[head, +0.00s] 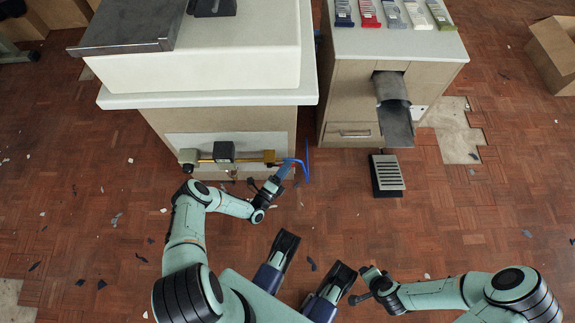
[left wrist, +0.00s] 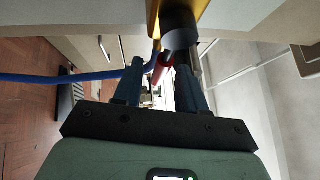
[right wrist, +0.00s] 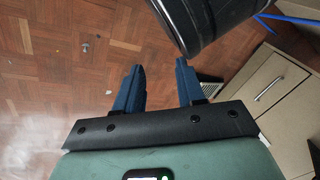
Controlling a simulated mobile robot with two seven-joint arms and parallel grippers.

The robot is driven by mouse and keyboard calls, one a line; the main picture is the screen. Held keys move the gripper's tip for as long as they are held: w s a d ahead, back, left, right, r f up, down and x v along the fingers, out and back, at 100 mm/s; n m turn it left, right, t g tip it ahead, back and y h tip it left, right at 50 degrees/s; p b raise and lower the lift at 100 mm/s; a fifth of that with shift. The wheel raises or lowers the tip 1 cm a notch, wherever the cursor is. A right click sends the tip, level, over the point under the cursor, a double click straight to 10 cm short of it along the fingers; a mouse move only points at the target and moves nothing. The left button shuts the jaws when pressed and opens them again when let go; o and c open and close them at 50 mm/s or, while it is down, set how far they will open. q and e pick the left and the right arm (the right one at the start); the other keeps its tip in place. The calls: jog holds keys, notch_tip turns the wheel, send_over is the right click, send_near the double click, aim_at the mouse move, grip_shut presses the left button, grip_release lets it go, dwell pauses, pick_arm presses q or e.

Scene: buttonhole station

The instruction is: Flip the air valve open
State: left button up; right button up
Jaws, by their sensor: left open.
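The air valve has a red lever (left wrist: 160,73) and a dark round body (left wrist: 182,40) under a brass fitting (left wrist: 165,14) in the left wrist view. My left gripper (left wrist: 160,66) is open, with its blue fingers on either side of the red lever; I cannot tell whether either touches it. In the head view, my left gripper (head: 288,168) is at the right end of the brass pipe (head: 248,157), and it hides the lever. My right gripper (right wrist: 157,70) is open and empty over the floor, away from the valve.
A blue hose (left wrist: 85,77) runs left from the valve. The pipe carries a black box (head: 223,151) along the cabinet front. A foot pedal (head: 387,176) stands right of the valve, below a metal chute (head: 397,125). Open floor lies around it.

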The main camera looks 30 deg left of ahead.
pick_arm(q)
jog(key=d+p+v, duration=0.1)
jog(key=p+v, duration=0.1)
jog(key=v, duration=0.9)
jog(key=shift+s+a, duration=0.45)
pick_arm(e)
jog(key=r, duration=0.1)
jog(key=a+r, duration=0.1)
jog(key=r, duration=0.1)
jog(key=shift+s+a, duration=0.2)
jog(key=shift+s, duration=0.05)
